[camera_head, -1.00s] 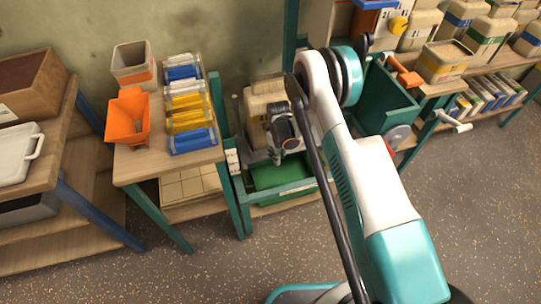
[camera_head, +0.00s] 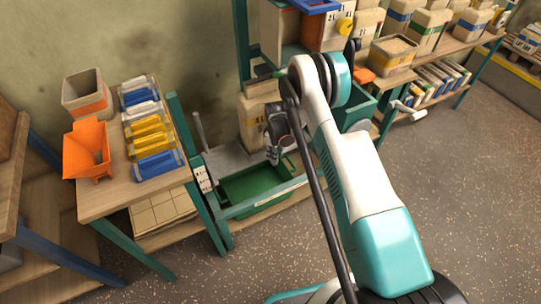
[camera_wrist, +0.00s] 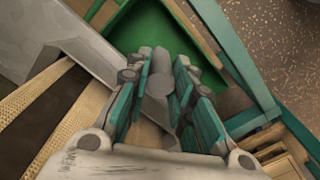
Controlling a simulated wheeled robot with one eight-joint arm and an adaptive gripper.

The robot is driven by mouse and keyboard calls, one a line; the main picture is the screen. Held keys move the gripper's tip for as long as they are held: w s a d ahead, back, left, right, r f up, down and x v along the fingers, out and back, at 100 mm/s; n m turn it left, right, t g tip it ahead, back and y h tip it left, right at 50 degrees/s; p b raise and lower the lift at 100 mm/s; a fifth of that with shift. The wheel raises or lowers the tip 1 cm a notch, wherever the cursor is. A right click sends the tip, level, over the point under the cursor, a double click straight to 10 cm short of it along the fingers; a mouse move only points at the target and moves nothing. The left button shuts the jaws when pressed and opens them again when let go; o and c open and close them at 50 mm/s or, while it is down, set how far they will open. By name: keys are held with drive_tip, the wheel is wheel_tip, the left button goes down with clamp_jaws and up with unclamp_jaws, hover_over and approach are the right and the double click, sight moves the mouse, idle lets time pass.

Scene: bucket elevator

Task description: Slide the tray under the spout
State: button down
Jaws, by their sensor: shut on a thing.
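The green tray (camera_head: 252,186) sits low in a teal-legged stand between the two benches; its inside also shows in the wrist view (camera_wrist: 172,38). My gripper (camera_head: 272,156) is over the tray's back right part. In the wrist view my gripper (camera_wrist: 158,88) is shut, its teal pads on both sides of a grey bar (camera_wrist: 157,88). The far end of the bar is hidden, so I cannot tell whether it joins the tray. A grey metal plate (camera_head: 226,160) lies at the tray's back left. I cannot make out the spout for certain.
The left bench (camera_head: 105,205) carries an orange hopper (camera_head: 86,150), a square bin (camera_head: 87,95) and several blue, yellow and clear containers. A tan sack (camera_head: 252,122) stands behind my gripper. The floor in front is clear.

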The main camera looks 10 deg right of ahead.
drive_tip(key=shift+d, duration=0.1)
idle(0.3)
drive_tip(key=c, duration=1.4)
unclamp_jaws()
drive_tip(key=shift+o, duration=0.2)
